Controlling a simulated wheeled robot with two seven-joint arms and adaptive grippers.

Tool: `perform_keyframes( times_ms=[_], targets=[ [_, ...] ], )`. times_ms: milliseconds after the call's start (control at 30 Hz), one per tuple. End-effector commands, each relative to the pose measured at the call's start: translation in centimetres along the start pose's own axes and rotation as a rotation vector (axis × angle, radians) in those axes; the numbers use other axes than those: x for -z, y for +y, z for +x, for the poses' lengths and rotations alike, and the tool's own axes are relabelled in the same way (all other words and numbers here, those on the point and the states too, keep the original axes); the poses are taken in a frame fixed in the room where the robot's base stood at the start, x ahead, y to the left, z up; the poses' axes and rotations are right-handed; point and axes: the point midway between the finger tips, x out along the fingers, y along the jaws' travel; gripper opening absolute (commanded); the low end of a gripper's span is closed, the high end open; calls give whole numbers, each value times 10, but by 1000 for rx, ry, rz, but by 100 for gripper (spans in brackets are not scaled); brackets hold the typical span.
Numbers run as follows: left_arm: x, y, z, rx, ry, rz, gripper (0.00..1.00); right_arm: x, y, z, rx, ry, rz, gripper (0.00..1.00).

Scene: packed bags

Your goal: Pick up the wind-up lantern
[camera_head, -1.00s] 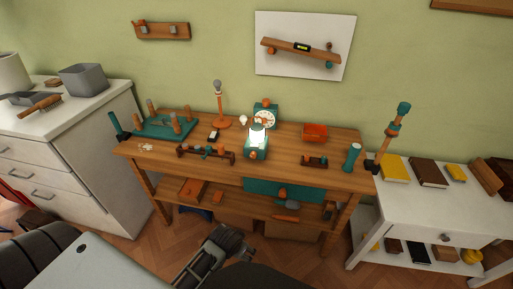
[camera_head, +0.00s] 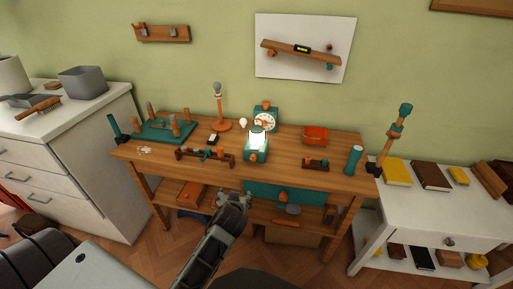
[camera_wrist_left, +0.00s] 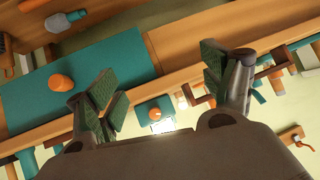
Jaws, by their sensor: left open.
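The wind-up lantern (camera_head: 256,151) is a teal box with a brightly glowing white top. It stands upright on the wooden workbench (camera_head: 290,172), in front of a teal clock or dial scale. My left gripper (camera_head: 236,197) is open and empty, at the bench's front edge, below and slightly left of the lantern and apart from it. In the left wrist view the open fingers (camera_wrist_left: 158,95) frame a small teal thing with a bright glow, probably the lantern (camera_wrist_left: 165,126), farther off. My right gripper is not in view.
The teal dial (camera_head: 265,118) stands close behind the lantern. A wooden rack (camera_head: 205,155) lies to its left, an orange box (camera_head: 315,133) to its right. An orange-stemmed lamp (camera_head: 220,108) stands back left. A lower shelf (camera_head: 262,215) with several items sits beneath.

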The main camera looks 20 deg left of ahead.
Motion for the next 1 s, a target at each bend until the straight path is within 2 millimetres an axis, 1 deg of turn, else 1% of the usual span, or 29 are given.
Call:
perform_keyframes(
  times_ms=[33, 200, 367, 500, 800, 1000],
  targets=[
    [9, 0, 4, 11, 33, -16, 81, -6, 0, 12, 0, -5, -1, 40],
    [39, 0, 14, 41, 152, -64, 81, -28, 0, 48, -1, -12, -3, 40],
    [65, 4, 21, 51, 258, -97, 81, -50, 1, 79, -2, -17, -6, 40],
    [87, 9, 25, 49, 348, -119, 81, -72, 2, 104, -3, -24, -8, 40],
    [130, 29, 30, 10, 524, -143, 81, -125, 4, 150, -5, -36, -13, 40],
    [152, 44, 30, -30, 611, -144, 81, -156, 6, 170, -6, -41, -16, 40]
  ],
)
